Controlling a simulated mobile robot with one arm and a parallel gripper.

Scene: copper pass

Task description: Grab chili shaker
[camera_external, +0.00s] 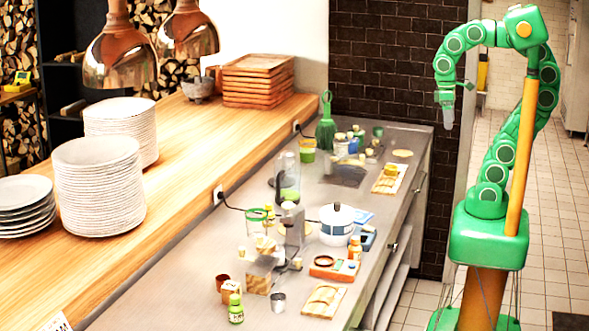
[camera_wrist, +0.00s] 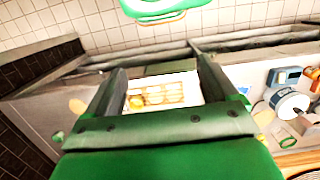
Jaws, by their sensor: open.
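My gripper (camera_external: 447,112) hangs from the raised arm at the right in the external view, well apart from the counter things. In the wrist view my gripper (camera_wrist: 162,74) has its two dark fingers spread with nothing held between them. No chili shaker can be made out for certain. Small bottles and jars (camera_external: 345,144) cluster at the far end of the counter. An orange bottle (camera_external: 355,248) stands beside the white pot, and a green bottle (camera_external: 236,309) stands at the near end. Their labels are too small to read.
The grey counter (camera_external: 180,290) also bears a white pot (camera_external: 336,224), a metal cup (camera_external: 278,302) and a board with pale pieces (camera_external: 390,179). Plate stacks (camera_external: 100,190) and wooden trays (camera_external: 257,80) stand on the higher wooden shelf. Copper lamps (camera_external: 121,60) hang above it.

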